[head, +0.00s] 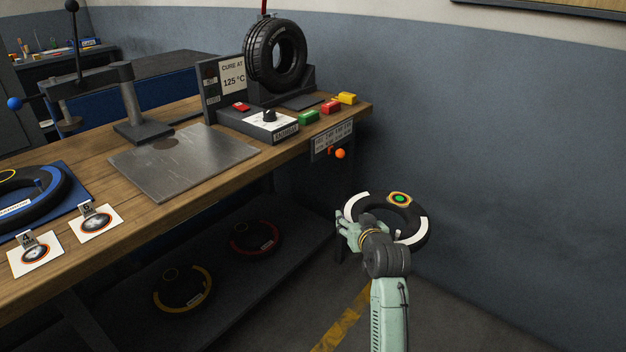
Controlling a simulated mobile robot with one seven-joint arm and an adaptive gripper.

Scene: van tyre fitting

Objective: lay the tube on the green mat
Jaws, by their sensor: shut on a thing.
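My gripper (352,228) is shut on a black ring-shaped tube (419,214) with white bands and a gold patch with a green dot. It grips the tube at its left side and holds it in the air, right of the bench. No green mat shows in this view. Another dark tube with a blue band (58,188) lies on a blue mat (83,193) at the bench's left end.
The wooden bench (120,222) carries a steel plate (180,165), a press, a control box (258,122) and a tyre (275,55) on a stand. Tubes with yellow (183,290) and red (255,238) bands lie on the lower shelf. A blue-grey wall (500,130) stands behind the held tube.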

